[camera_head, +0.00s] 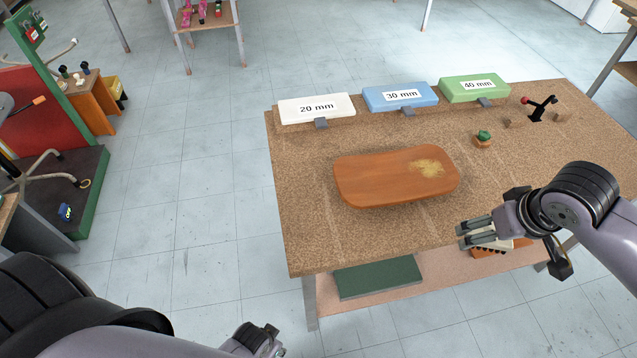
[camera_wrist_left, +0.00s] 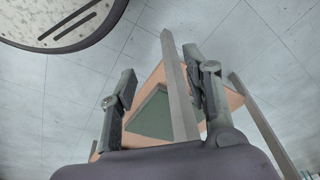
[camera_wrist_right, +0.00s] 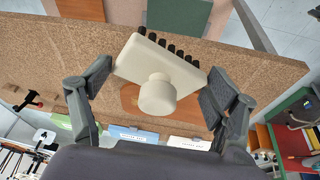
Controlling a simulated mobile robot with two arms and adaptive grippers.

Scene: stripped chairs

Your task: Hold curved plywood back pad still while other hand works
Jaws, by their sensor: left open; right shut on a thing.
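The curved plywood back pad (camera_head: 385,180) lies on the bench in the head view, with a patch of yellowish dust (camera_head: 427,167) near its right end. My right gripper (camera_head: 465,236) is shut on a cream brush (camera_wrist_right: 158,62) with a round knob and black bristles. It holds the brush near the bench's front edge, to the right of and nearer than the pad, apart from it. In the right wrist view the brush partly hides the pad (camera_wrist_right: 130,98). My left gripper (camera_head: 262,338) is low in front of the bench, away from the pad. The left wrist view shows its fingers open and empty (camera_wrist_left: 160,85).
White (camera_head: 317,107), blue (camera_head: 400,96) and green (camera_head: 475,88) boxes marked 20, 30 and 40 mm line the bench's back. A black clamp with a red knob (camera_head: 540,108) and a small green-topped piece (camera_head: 483,138) stand at right. The bench left of the pad is clear.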

